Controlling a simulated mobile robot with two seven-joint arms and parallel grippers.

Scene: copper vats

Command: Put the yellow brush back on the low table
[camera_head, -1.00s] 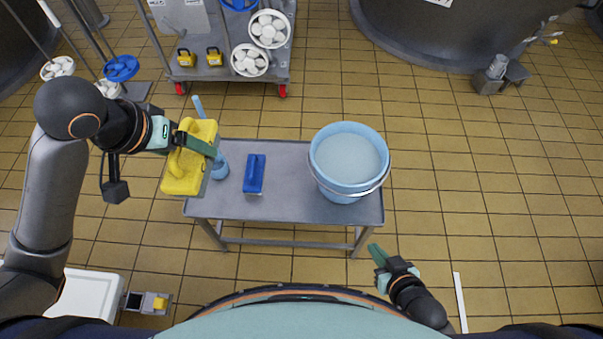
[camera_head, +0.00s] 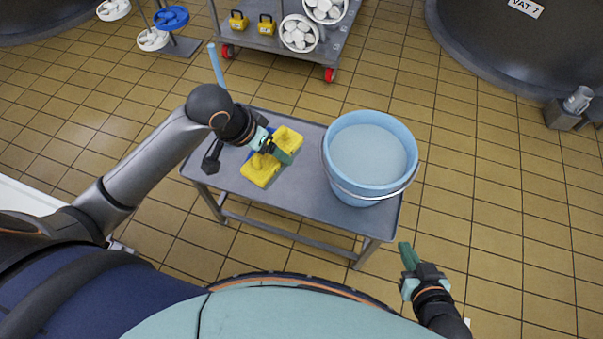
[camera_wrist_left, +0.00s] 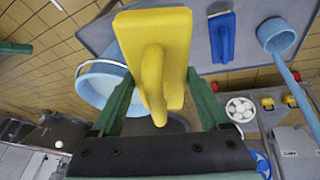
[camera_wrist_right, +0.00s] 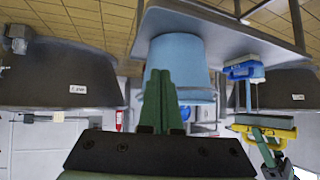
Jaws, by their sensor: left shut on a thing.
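My left gripper (camera_head: 276,151) is shut on the yellow brush (camera_head: 260,172), over the left part of the low table (camera_head: 315,190). In the left wrist view, the brush (camera_wrist_left: 178,32) lies between the fingers, its looped handle toward the palm. In the right wrist view, which is upside down, the yellow brush (camera_wrist_right: 283,133) is apart from the tabletop, held above it. A blue brush (camera_wrist_right: 243,69) lies on the table; in the head view it is mostly hidden by the yellow brush and gripper. My right gripper (camera_head: 408,256) is shut and empty, off the table's front right corner.
A light blue bucket (camera_head: 368,155) stands on the table's right part. A blue ladle (camera_wrist_left: 278,36) is at the table's left, its handle (camera_head: 216,66) sticking up. A trolley (camera_head: 275,42) stands behind. Bare tabletop lies between yellow brush and bucket.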

